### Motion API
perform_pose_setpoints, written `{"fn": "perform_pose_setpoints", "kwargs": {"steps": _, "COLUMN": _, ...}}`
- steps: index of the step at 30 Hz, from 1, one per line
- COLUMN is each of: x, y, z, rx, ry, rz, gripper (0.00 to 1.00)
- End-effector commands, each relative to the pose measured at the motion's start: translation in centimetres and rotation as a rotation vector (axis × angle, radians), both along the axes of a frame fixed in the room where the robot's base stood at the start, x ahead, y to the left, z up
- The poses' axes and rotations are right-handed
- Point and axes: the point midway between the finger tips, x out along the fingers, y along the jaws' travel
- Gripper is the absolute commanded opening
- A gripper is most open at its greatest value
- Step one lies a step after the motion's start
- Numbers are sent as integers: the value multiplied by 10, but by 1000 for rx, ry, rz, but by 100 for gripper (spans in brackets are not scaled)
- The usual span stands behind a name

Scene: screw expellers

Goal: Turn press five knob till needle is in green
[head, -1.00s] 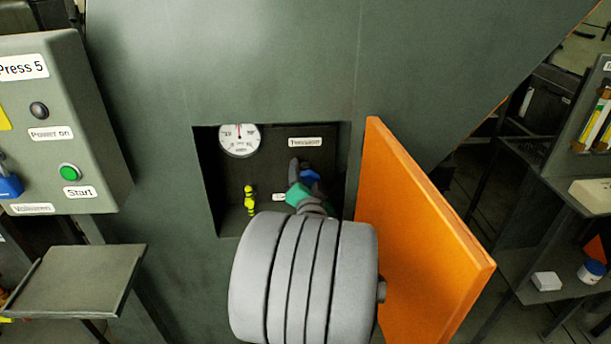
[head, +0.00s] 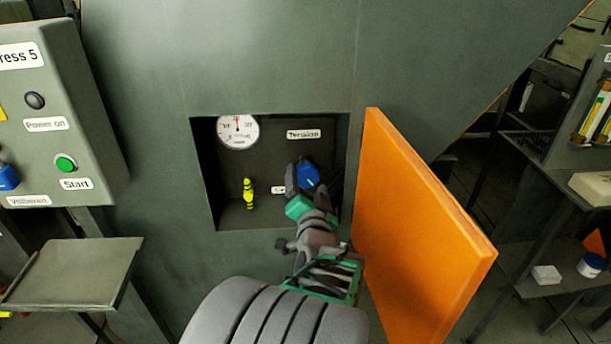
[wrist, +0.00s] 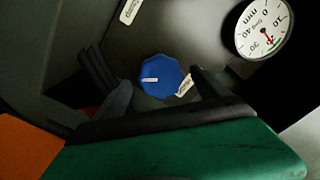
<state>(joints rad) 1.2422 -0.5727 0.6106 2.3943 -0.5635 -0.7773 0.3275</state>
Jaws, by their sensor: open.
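The blue knob (head: 308,174) sits at the right of the recessed panel, under the "Tension" label. It also shows in the wrist view (wrist: 160,76), with a white mark on its face. My gripper (head: 299,180) is at the knob, its jaws open. In the wrist view its dark fingers (wrist: 163,88) stand on either side of the knob, with visible gaps. The round white gauge (head: 238,131) is at the recess's upper left. In the wrist view the gauge (wrist: 264,30) shows a red needle close to a small green mark; I cannot tell whether it lies inside it.
The orange door (head: 420,235) stands open at the right of the recess, close to my arm. A yellow-and-black item (head: 249,193) stands in the recess at lower left. The Press 5 control box (head: 60,115) is at the left, above a small grey shelf (head: 75,275).

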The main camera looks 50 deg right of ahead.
Motion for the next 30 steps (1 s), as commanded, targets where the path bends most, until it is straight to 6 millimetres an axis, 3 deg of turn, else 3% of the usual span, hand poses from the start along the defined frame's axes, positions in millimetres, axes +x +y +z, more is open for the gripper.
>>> {"fn": "perform_pose_setpoints", "kwargs": {"steps": 15, "x": -6, "y": 9, "z": 0, "rx": 1, "ry": 4, "rz": 5, "gripper": 84}}
{"fn": "perform_pose_setpoints", "kwargs": {"steps": 17, "x": 0, "y": 13, "z": -3, "rx": 11, "ry": 28, "rz": 22, "gripper": 84}}
{"fn": "perform_pose_setpoints", "kwargs": {"steps": 20, "x": 25, "y": 31, "z": -19, "rx": 56, "ry": 147, "rz": 102, "gripper": 84}}
{"fn": "perform_pose_setpoints", "kwargs": {"steps": 23, "x": 73, "y": 88, "z": -30, "rx": 78, "ry": 358, "rz": 307, "gripper": 84}}
{"fn": "perform_pose_setpoints", "kwargs": {"steps": 25, "x": 95, "y": 142, "z": -43, "rx": 85, "ry": 557, "rz": 474, "gripper": 84}}
{"fn": "perform_pose_setpoints", "kwargs": {"steps": 27, "x": 101, "y": 193, "z": -52, "rx": 81, "ry": 747, "rz": 621, "gripper": 84}}
{"fn": "perform_pose_setpoints", "kwargs": {"steps": 30, "x": 95, "y": 268, "z": -42, "rx": 31, "ry": 992, "rz": 833, "gripper": 84}}
